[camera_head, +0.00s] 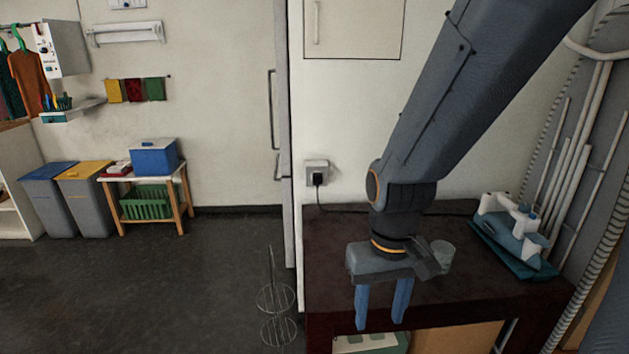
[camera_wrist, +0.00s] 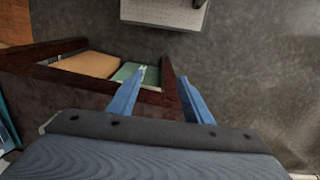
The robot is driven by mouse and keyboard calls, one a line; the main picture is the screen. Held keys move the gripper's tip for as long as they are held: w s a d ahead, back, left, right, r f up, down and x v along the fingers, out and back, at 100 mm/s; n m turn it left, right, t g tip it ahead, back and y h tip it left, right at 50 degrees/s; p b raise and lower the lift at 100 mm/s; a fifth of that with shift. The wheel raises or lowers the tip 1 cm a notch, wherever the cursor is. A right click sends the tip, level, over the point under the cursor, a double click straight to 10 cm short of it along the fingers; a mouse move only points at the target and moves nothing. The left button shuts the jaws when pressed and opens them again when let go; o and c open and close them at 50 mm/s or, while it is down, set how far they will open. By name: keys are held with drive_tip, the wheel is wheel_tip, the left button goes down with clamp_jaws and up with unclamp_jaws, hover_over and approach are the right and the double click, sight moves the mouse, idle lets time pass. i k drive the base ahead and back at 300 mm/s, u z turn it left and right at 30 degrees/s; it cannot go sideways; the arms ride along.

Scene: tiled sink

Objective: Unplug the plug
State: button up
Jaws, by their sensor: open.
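The black plug (camera_head: 318,179) sits in a white wall socket (camera_head: 317,167) in the head view, just above the back left of the dark table. Its dark cord drops behind the table's left part. My gripper (camera_head: 380,322) hangs with its blue fingers pointing down near the table's front edge, in front of the plug, lower and to its right. It is open, with nothing between the fingers. In the wrist view my gripper (camera_wrist: 160,85) also shows its two fingers apart and empty. The plug and socket are not seen in the wrist view.
The dark red table (camera_head: 330,255) has a glass (camera_head: 443,254) near my wrist and a teal rack with white parts (camera_head: 515,240) at the right. A wire stand (camera_head: 277,300) is on the floor left of the table. The wall around the socket looks clear.

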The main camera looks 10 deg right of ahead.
sight(316, 177)
drive_tip(key=z, duration=0.55)
drive_tip(key=k, duration=1.3)
drive_tip(key=u, duration=0.05)
drive_tip(key=i, duration=0.5)
drive_tip(key=u, duration=0.7)
drive_tip(key=i, duration=1.05)
drive_tip(key=z, duration=0.4)
